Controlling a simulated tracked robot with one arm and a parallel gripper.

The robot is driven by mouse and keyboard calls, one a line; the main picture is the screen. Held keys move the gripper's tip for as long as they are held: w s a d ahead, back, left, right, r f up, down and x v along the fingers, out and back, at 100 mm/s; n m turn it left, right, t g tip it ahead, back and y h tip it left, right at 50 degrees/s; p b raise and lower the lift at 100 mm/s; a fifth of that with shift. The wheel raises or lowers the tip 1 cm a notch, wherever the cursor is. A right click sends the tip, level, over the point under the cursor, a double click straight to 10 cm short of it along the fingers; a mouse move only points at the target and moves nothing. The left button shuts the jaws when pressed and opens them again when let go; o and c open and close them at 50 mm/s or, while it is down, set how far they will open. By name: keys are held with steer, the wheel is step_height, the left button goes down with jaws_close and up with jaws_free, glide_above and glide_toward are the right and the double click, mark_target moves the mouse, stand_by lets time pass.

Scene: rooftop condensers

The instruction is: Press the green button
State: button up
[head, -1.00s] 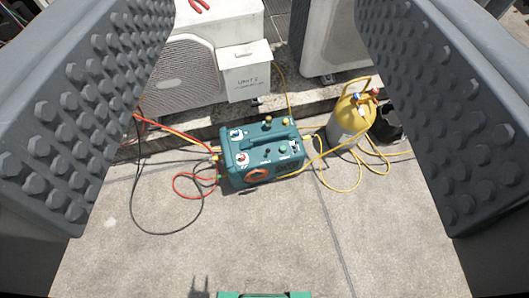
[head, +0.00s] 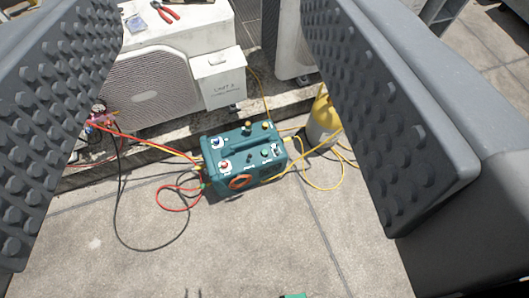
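A teal recovery machine (head: 243,165) stands on the concrete in the middle of the head view. Its top panel carries several knobs and small controls. A small green button (head: 265,153) seems to show near the right of that panel, but it is too small to make out well. My gripper (head: 212,150) is open, its two dark studded fingers wide apart on either side of the view. The machine shows in the gap between them, and nothing is held. The fingers look apart from the machine.
White condenser units (head: 155,85) stand on a ledge behind, with a white box (head: 219,80) on one. Red pliers (head: 165,12) lie on top. A yellow cylinder (head: 321,120) is partly hidden by the right finger. Hoses (head: 170,208) run across the floor. Concrete in front is mostly clear.

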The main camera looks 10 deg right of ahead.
jaws_close()
stand_by(1.5)
